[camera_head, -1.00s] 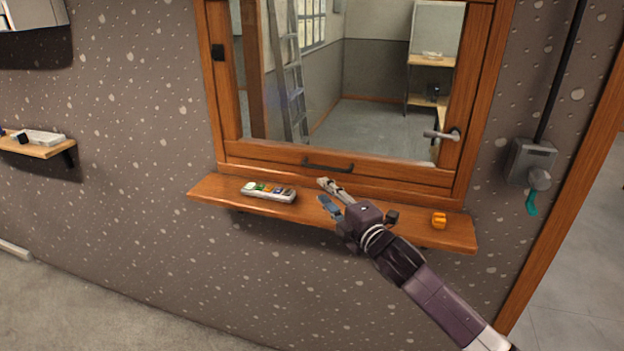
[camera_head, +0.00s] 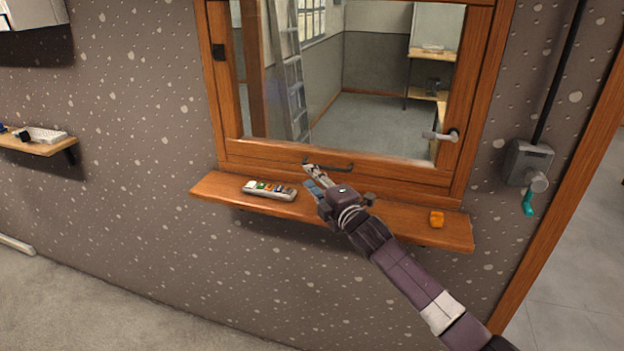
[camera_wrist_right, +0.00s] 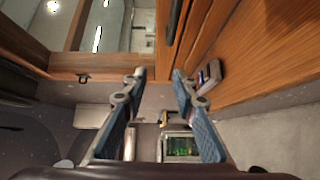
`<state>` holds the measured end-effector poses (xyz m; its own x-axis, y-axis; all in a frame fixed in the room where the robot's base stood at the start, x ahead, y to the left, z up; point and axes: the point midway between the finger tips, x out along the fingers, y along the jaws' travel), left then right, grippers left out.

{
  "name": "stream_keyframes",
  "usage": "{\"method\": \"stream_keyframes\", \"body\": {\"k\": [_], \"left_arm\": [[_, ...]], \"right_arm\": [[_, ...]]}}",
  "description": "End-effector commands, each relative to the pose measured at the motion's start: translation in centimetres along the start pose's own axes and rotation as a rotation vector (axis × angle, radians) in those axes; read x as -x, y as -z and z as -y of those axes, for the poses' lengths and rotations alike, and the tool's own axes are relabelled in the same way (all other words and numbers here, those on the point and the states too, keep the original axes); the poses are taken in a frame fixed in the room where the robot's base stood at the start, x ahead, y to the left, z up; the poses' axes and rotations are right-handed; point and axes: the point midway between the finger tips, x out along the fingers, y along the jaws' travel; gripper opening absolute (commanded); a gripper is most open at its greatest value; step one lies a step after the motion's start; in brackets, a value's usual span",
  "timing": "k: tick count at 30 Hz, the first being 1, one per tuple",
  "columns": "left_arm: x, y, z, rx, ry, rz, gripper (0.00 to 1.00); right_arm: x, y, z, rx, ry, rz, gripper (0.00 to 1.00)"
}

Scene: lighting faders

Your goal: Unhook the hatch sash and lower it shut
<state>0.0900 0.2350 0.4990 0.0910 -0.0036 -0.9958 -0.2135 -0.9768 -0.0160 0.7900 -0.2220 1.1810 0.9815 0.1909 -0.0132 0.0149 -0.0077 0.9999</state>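The hatch sash (camera_head: 275,162) is a wood-framed pane in a wooden surround. Its bottom rail sits low, just above the sill shelf; I cannot tell if it is fully seated. A dark bar handle (camera_head: 335,167) is on that rail, and a metal lever (camera_head: 441,136) is at the lower right of the sash. My right gripper (camera_head: 309,176) is by the left end of the bar handle, above the shelf; contact cannot be told. In the wrist view its two blue-padded fingers (camera_wrist_right: 158,76) stand apart with nothing between them. My left gripper is not in view.
A grey wall box with a teal-ended lever (camera_head: 529,165) is at far right. Another shelf (camera_head: 40,146) is at left.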

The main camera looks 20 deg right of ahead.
Motion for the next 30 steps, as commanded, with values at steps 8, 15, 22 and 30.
{"method": "stream_keyframes", "body": {"k": [8, 15, 22, 30], "left_arm": [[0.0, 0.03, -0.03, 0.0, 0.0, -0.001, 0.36], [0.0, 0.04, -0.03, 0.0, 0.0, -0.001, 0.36], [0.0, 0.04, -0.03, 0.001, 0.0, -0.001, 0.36], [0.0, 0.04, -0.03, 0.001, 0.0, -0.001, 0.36]], "right_arm": [[0.02, -0.02, 0.01, 0.0, 0.0, 0.0, 0.01], [0.03, -0.03, 0.01, 0.0, 0.001, 0.001, 0.0], [0.03, -0.03, 0.02, 0.0, 0.001, 0.001, 0.04], [0.03, -0.03, 0.01, 0.0, 0.0, 0.001, 0.26]]}}
